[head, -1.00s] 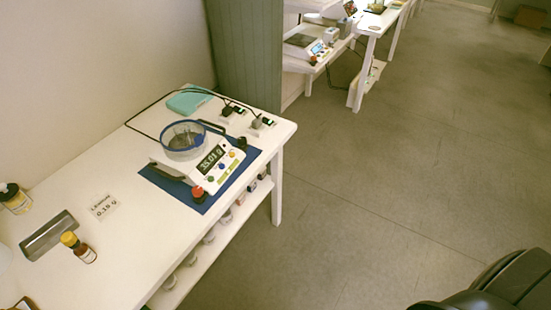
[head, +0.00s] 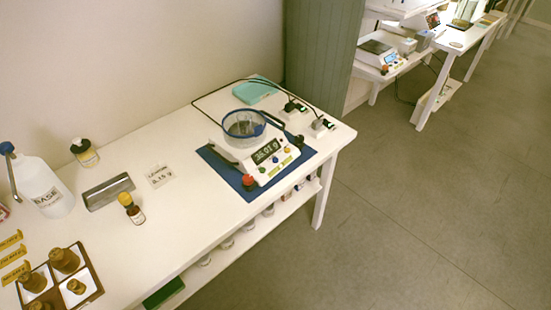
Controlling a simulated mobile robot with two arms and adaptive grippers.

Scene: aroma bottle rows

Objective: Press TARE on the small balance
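The small balance (head: 273,164) is a white unit with a lit display and several small coloured buttons on its front panel, standing on a blue mat (head: 222,169) on the white table. The display reads about 35.01 g, though the digits are small. The TARE label cannot be read at this size. Neither of my grippers is in view.
Power plugs (head: 322,125) and cables lie behind the balance. Open floor lies to the right.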

